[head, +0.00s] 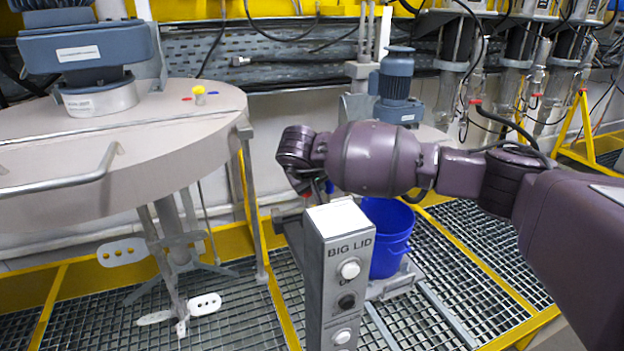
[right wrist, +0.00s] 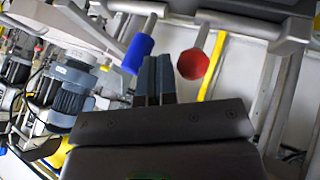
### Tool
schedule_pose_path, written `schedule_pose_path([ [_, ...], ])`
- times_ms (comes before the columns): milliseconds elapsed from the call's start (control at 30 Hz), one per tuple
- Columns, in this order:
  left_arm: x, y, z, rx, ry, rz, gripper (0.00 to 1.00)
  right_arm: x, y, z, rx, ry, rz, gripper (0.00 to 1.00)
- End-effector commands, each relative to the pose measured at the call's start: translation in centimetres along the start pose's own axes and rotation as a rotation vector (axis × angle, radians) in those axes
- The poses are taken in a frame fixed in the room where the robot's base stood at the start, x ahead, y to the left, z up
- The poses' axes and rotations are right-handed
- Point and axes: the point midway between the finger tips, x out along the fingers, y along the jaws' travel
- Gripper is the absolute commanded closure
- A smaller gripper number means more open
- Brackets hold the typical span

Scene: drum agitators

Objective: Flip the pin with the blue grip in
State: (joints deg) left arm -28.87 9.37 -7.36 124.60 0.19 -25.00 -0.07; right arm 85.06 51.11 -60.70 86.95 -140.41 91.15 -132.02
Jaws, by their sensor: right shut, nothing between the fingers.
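In the right wrist view a pin with a blue grip (right wrist: 138,54) hangs on a pale metal rod, just left of my right gripper's fingertips (right wrist: 157,62). A pin with a red grip (right wrist: 193,65) is just to their right. The right gripper is shut and empty, its fingers side by side between the two grips. I cannot tell whether a finger touches the blue grip. In the head view my right wrist reaches behind the control post, and the fingers are mostly hidden there. My left gripper is not in view.
A grey control post (head: 328,265) marked "BIG LID" stands in front of my right wrist. A blue bucket (head: 388,240) stands behind it. A large round lid (head: 110,150) with a motor is at the left. Yellow rails and grating surround them.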

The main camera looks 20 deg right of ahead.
Motion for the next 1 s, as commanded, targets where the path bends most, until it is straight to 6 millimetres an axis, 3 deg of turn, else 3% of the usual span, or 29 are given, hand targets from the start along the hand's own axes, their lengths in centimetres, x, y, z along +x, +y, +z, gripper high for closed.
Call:
schedule_pose_path([
  [467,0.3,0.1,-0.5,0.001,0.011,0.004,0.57,0.6,0.1,-0.1,0.002,0.001,0.001,1.00],
  [800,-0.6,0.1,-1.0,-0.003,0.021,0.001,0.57,2.5,5.2,0.5,0.005,0.001,0.004,1.00],
  [1000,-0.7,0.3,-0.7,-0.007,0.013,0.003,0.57,3.2,5.7,0.8,0.001,-0.002,0.000,1.00],
])
